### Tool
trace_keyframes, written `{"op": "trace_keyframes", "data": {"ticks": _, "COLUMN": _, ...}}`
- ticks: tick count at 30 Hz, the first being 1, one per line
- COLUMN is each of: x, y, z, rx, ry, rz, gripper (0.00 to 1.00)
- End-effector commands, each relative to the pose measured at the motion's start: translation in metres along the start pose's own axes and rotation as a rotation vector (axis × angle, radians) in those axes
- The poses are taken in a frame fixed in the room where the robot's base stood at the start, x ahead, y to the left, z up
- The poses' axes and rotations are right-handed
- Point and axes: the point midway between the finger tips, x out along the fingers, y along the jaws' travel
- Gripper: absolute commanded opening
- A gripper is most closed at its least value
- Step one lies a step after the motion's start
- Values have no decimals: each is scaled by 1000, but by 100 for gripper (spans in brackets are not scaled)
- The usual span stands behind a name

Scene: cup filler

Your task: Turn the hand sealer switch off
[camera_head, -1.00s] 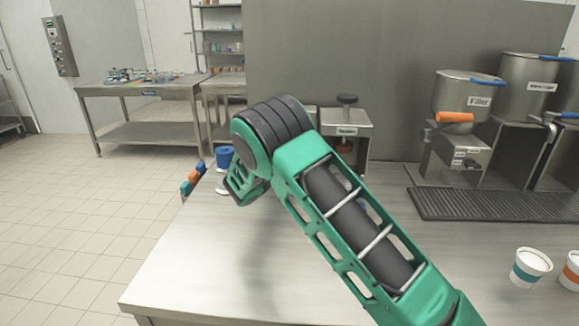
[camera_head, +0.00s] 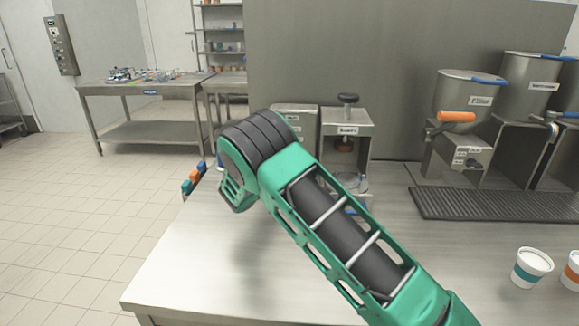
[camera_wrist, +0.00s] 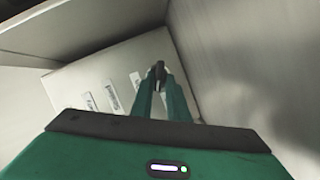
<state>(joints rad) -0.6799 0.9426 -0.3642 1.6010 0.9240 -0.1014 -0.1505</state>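The hand sealer appears to be the steel press with a black knob (camera_head: 347,120) on the counter behind my arm. Its label is too small to read surely, and its lower part is partly hidden. In the wrist view a pale panel (camera_wrist: 120,70) carries several white labels (camera_wrist: 112,98). My gripper (camera_wrist: 159,70) is in front of this panel, its green fingers converging to dark tips that look together. A switch is not clearly distinguishable near the tips, and I cannot tell whether they touch anything.
A steel box (camera_head: 297,118) stands left of the press. A filler (camera_head: 462,100) with an orange handle and a drip grate (camera_head: 500,203) are at the right. Cups (camera_head: 531,267) stand at the front right. The counter (camera_head: 220,270) is bare at the front left.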

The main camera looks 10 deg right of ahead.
Motion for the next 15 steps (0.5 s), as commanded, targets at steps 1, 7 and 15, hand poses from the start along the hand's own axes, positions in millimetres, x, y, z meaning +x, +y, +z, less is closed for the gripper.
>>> {"op": "trace_keyframes", "data": {"ticks": 1, "x": -3, "y": -4, "z": -3, "rx": 1, "ry": 5, "rz": -6, "gripper": 26}}
{"op": "trace_keyframes", "data": {"ticks": 7, "x": -1, "y": -1, "z": 0, "rx": 0, "ry": 0, "rz": -1, "gripper": 28}}
{"op": "trace_keyframes", "data": {"ticks": 15, "x": -13, "y": 0, "z": 0, "rx": -2, "ry": -2, "rz": -1, "gripper": 28}}
